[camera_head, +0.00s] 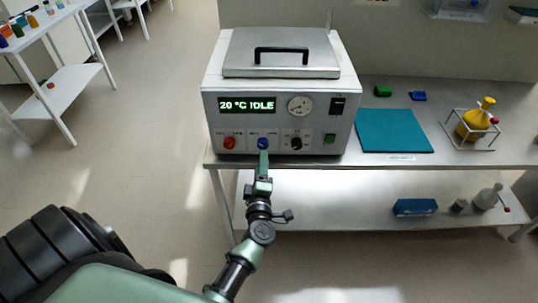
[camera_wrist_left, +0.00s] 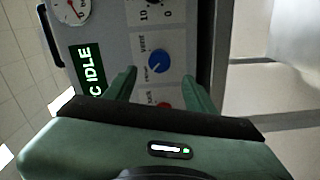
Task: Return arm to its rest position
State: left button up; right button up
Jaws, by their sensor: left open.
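My left arm reaches in from the lower left of the head view. Its left gripper (camera_head: 263,164) is just in front of the device (camera_head: 282,110), below and close to the blue knob (camera_head: 263,144). In the left wrist view the gripper (camera_wrist_left: 160,82) is open, its two green fingers apart with nothing held between them. There the blue knob (camera_wrist_left: 158,61) shows just beyond the gap, and a red knob (camera_wrist_left: 163,104) is partly hidden by the gripper body. I cannot tell whether a finger touches the panel. My right gripper is in neither view.
The device stands on a bench (camera_head: 495,155) with a teal mat (camera_head: 394,131) and a yellow flask (camera_head: 474,121) in a wire stand to its right. A lower shelf (camera_head: 340,197) holds a blue box (camera_head: 415,207). Open floor (camera_head: 150,140) lies left of the bench.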

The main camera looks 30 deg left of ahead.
pick_arm(q)
jog(key=s+d+f+m+g+h, duration=0.1)
jog(key=s+d+f+m+h, duration=0.15)
jog(key=d+f+m, duration=0.4)
jog(key=s+d+f+m+h, duration=0.1)
jog(key=d+f+m+h, duration=0.2)
jog(key=f, duration=0.7)
jog(key=s+d+f+m+g+h, duration=0.4)
jog(key=s+f+m, duration=0.2)
jog(key=s+f, duration=0.65)
jog(key=s+a+f+m+g, duration=0.1)
jog(key=s+f, duration=0.4)
jog(key=s, duration=0.5)
jog(key=s+a+f+m+g, duration=0.1)
jog(key=s+f+m+g, duration=0.3)
jog(key=s, duration=0.6)
jog(key=s+a+f+m+g, duration=0.1)
jog(key=s+f+m+g, duration=0.2)
jog(key=s+f, duration=0.4)
jog(key=s+g, duration=0.1)
jog(key=s, duration=0.2)
